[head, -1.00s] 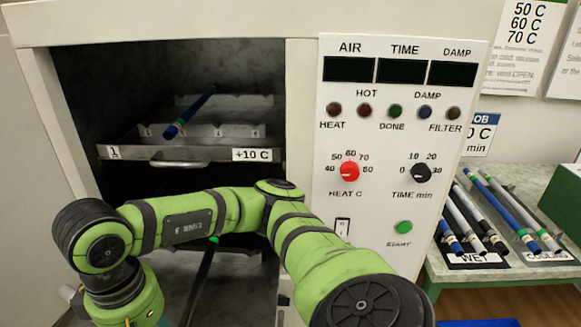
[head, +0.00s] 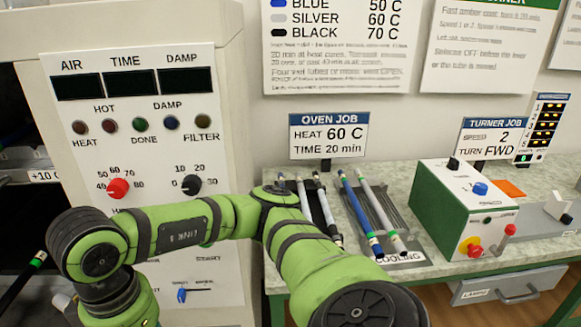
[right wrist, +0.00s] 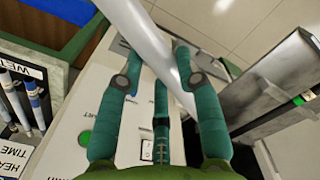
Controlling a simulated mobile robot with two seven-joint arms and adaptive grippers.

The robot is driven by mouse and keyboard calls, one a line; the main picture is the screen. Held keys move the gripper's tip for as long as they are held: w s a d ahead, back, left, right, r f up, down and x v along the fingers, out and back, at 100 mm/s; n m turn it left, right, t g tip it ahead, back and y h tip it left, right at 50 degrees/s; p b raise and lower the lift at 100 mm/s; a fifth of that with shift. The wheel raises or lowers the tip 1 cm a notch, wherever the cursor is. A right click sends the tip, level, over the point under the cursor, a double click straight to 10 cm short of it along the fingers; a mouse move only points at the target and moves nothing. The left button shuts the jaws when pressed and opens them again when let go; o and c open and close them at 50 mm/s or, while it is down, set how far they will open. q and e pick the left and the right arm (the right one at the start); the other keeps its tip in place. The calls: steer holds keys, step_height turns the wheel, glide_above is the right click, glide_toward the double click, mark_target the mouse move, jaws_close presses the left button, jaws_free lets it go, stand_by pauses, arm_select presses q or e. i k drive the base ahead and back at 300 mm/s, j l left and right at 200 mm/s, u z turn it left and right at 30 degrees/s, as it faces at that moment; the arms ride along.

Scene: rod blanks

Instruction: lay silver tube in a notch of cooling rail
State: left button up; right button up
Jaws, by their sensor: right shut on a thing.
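My right gripper (right wrist: 157,75) is shut on the silver tube (right wrist: 152,42), which slants between its teal fingers in the right wrist view; the tube's ends are not clearly seen. In the head view this gripper and its tube are out of sight. The cooling rail (head: 411,219) lies on the bench right of the oven, with the COOLING label at its front. A blue tube (head: 358,209) and another silver tube with a green band (head: 380,207) lie side by side on its left part. Its right part looks bare. My left gripper is not in view.
Left of the cooling rail, tubes (head: 326,207) lie on another rack, partly behind my green arm. The green and white turner box (head: 462,215) stands close right of the cooling rail. The oven panel (head: 140,150) is at left. A black tube (head: 24,278) shows at the left edge.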

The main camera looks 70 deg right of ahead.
mark_target(394, 206)
steer(key=k+l+z, duration=0.1)
steer(key=k+l, duration=0.5)
steer(key=k+l+z, duration=0.15)
steer(key=k+l, duration=0.4)
steer(key=l, duration=0.1)
